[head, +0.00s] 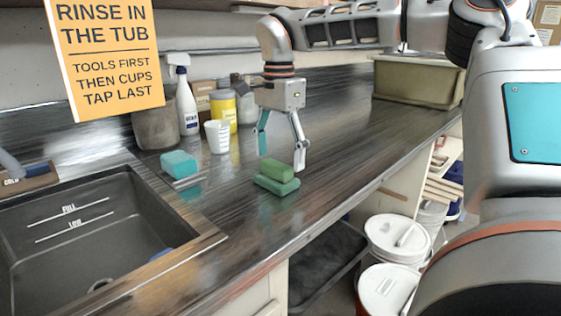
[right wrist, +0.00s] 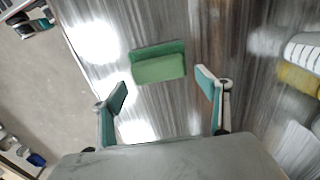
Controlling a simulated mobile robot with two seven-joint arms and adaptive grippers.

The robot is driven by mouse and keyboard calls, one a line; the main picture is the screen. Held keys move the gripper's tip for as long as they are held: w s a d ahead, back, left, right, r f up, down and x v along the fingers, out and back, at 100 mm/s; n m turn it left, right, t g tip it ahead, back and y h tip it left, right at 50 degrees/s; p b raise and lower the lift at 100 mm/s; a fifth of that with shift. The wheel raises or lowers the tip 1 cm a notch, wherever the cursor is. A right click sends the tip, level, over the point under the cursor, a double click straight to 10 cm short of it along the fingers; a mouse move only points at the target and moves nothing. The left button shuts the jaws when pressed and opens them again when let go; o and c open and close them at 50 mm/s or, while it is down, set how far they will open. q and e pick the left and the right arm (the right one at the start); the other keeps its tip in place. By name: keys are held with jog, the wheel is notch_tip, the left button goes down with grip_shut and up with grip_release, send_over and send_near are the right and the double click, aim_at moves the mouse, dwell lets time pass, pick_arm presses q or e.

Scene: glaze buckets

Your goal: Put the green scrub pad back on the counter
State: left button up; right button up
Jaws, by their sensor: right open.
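Two green block-like pieces are stacked on the dark counter (head: 340,125): a lighter green one (head: 276,170) on top of a darker green one (head: 276,186). I cannot tell for sure which is the scrub pad. In the right wrist view the lighter piece (right wrist: 159,68) covers part of the darker one (right wrist: 157,47). My right gripper (head: 281,160) points down at the stack, open and empty, its fingers apart around or just behind the pieces. In the right wrist view its fingertips (right wrist: 162,82) frame the near side of the lighter piece. My left gripper is not in view.
A teal sponge (head: 179,163) lies left, by the sink (head: 90,235). A white cup (head: 217,137), spray bottle (head: 184,100) and yellow jar (head: 223,106) stand behind. A beige bin (head: 417,82) is at the back right. The counter's front edge is close to the stack.

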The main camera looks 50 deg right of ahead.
aim_at(280, 162)
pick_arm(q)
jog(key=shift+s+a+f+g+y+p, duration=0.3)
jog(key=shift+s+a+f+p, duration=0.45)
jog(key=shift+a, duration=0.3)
pick_arm(e)
notch_tip(280, 162, up, 10)
jog(key=shift+f, duration=0.2)
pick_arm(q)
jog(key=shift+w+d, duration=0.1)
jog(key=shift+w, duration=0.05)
